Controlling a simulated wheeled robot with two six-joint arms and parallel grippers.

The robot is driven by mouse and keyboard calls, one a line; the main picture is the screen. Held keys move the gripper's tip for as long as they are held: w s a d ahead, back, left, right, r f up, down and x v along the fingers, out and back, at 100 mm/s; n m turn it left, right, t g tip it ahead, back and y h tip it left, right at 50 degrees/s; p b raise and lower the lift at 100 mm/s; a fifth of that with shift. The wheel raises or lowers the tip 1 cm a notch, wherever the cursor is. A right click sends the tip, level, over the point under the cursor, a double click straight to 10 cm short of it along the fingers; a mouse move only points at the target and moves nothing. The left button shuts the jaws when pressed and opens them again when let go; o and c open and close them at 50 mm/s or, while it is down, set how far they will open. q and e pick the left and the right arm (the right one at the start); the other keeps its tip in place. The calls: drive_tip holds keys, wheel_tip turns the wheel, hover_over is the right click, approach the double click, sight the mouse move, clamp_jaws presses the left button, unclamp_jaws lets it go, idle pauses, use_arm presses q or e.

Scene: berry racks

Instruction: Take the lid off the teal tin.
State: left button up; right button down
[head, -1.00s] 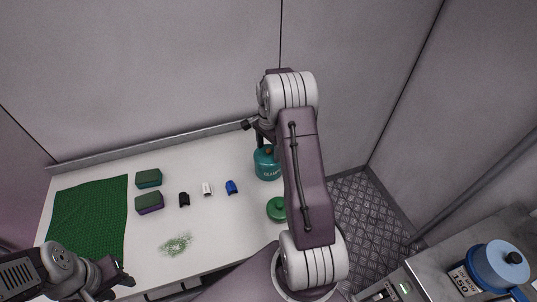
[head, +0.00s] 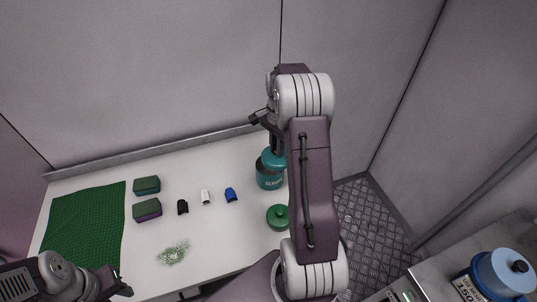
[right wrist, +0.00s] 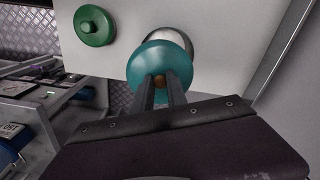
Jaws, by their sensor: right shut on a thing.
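The teal tin (head: 268,178) stands near the back right of the white table. My right gripper (right wrist: 160,84) is shut on the brown knob of the teal lid (right wrist: 158,61), which also shows in the head view (head: 274,157). The lid is off to one side of the tin's rim, and part of the tin's pale open mouth (right wrist: 180,42) shows behind it in the right wrist view. The lid hides the rest of the mouth. My left gripper (head: 122,283) is low at the left of the head view, away from the tin; its jaw gap is unclear.
A green knobbed lid or low tin (head: 278,217) is in front of the teal tin. Blue, white and black small things (head: 182,207), two sponges (head: 147,209) and a green mat (head: 86,217) lie left. A blue tin (head: 503,275) stands at right.

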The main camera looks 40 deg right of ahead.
drive_tip(key=s+d+r, duration=0.4)
drive_tip(key=s+r, duration=0.1)
drive_tip(key=s, duration=0.2)
drive_tip(key=shift+s+d+r+b, duration=0.2)
drive_tip(key=shift+s+b, duration=0.05)
drive_tip(key=shift+b, duration=0.05)
drive_tip(key=shift+w, duration=0.1)
